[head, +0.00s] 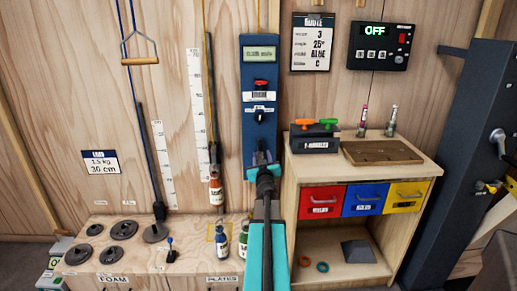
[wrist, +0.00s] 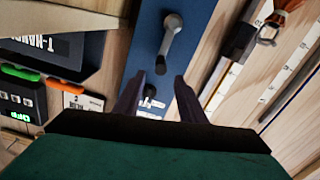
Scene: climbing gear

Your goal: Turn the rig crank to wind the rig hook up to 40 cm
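The blue rig panel (head: 261,75) is mounted on the wooden wall, with a small display at its top that is too small to read. The grey rig crank (wrist: 170,40) shows on the panel in the wrist view, its rounded handle end towards the camera; my arm hides it in the head view. A bottle (head: 216,190) hangs at the lower end of a dark strip beside a white scale; the hook (wrist: 266,36) holding it shows in the wrist view. My gripper (head: 263,162) is before the panel's lower part. Its fingers (wrist: 158,88) are apart, empty, and clear of the crank.
A wooden cabinet (head: 292,215) with red, blue and yellow drawers stands close to the right of my arm. Orange and green T-handles (head: 316,124) are on top. Weight plates (head: 123,230) and small bottles sit on the low bench. A dark post (head: 450,150) stands far right.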

